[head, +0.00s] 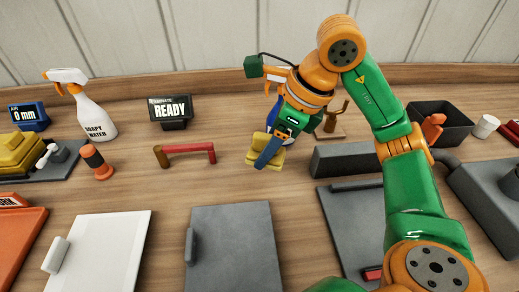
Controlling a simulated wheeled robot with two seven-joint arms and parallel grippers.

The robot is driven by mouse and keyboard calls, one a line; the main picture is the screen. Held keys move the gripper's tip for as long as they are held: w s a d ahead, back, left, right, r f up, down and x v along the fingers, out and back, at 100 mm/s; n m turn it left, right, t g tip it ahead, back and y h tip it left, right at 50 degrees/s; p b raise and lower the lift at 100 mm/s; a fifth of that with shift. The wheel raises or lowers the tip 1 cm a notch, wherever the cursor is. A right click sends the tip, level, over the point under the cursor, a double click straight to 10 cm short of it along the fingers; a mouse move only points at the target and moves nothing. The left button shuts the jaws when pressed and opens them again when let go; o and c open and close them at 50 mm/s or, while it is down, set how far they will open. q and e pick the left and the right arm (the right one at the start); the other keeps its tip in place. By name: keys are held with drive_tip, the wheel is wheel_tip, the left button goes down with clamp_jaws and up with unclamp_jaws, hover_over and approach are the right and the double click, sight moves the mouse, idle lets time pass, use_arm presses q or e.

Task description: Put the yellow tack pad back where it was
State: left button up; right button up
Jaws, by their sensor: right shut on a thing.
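The yellow tack pad (257,162) shows at my right gripper (268,151), near the middle of the bench. My right gripper points down and is shut on the pad, with a blue finger across its front. The gripper and wrist hide part of the pad. I cannot tell whether the pad's underside touches the wood. My left gripper is not in view.
A red-handled bar (185,152) lies just left of the pad. A READY display (170,110) and a spray bottle (92,112) stand behind. Yellow blocks (22,150) sit at far left. Grey (235,250) and white (100,250) panels lie in front. A dark bin (440,118) stands right.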

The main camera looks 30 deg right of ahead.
drive_tip(key=w+f+p, duration=0.1)
drive_tip(key=w+f, duration=0.1)
drive_tip(key=w, duration=0.1)
drive_tip(key=w+d+f+p, duration=0.1)
drive_tip(key=w+f, duration=0.2)
drive_tip(key=w, duration=0.1)
drive_tip(key=w+d+f+p, duration=0.1)
drive_tip(key=w+f, duration=0.2)
drive_tip(key=shift+w+f, duration=0.1)
drive_tip(key=shift+w, duration=0.3)
wheel_tip(320, 180, down, 4)
drive_tip(key=shift+w+d+r+p, duration=0.1)
drive_tip(key=shift+r+p, duration=0.15)
drive_tip(key=shift+p, duration=0.5)
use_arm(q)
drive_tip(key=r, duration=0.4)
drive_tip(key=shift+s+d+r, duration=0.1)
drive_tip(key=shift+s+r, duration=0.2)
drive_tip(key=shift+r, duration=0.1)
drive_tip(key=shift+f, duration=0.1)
use_arm(e)
drive_tip(key=shift+f, duration=0.15)
